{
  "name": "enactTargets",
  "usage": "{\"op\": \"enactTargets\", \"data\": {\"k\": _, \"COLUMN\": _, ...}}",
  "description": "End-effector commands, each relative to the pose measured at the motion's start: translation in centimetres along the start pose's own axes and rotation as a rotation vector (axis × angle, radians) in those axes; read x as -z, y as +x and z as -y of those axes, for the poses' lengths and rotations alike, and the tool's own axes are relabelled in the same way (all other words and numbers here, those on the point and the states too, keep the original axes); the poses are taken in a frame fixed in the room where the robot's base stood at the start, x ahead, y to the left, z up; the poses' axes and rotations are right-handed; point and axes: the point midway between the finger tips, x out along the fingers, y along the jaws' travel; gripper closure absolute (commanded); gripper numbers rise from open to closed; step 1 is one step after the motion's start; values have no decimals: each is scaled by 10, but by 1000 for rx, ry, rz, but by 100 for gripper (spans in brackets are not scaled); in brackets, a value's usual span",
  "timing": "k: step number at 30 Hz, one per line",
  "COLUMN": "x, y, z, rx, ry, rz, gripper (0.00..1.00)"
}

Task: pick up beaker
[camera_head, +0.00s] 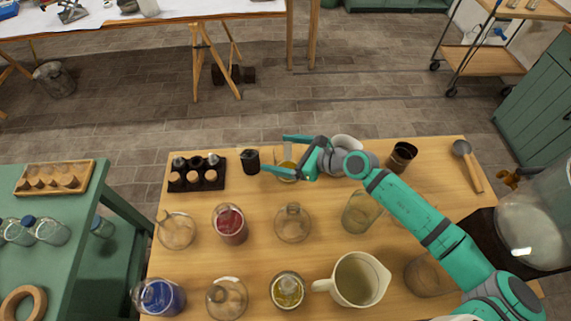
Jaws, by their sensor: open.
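My teal gripper (274,153) is over the far middle of the wooden table (330,250), its two fingers apart and pointing left. A small glass vessel with amber contents (287,171) shows between and partly behind the fingers; I cannot tell whether they touch it. Other beaker-like glass vessels stand nearer: one with red liquid (230,226), a tall clear one (361,213) beside my arm, and one with blue liquid (160,298) at the front left. Which one is the task's beaker is not clear.
Round flasks (293,224), a cream pitcher (357,280) and a yellow-filled jar (287,290) crowd the near half. A green table (85,270) is at left.

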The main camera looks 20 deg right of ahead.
Motion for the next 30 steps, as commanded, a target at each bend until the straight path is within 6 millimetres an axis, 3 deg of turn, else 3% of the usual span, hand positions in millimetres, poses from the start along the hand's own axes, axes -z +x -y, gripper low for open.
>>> {"op": "enactTargets", "data": {"k": 4, "x": 0, "y": 12, "z": 0, "rx": 0, "ry": 1, "rz": -1, "gripper": 11}}
{"op": "enactTargets", "data": {"k": 11, "x": 1, "y": 13, "z": 0, "rx": 1, "ry": 0, "rz": -1, "gripper": 11}}
{"op": "enactTargets", "data": {"k": 18, "x": 1, "y": 13, "z": 0, "rx": 1, "ry": 1, "rz": -1, "gripper": 62}}
{"op": "enactTargets", "data": {"k": 30, "x": -1, "y": 12, "z": 1, "rx": 2, "ry": 0, "rz": -1, "gripper": 62}}
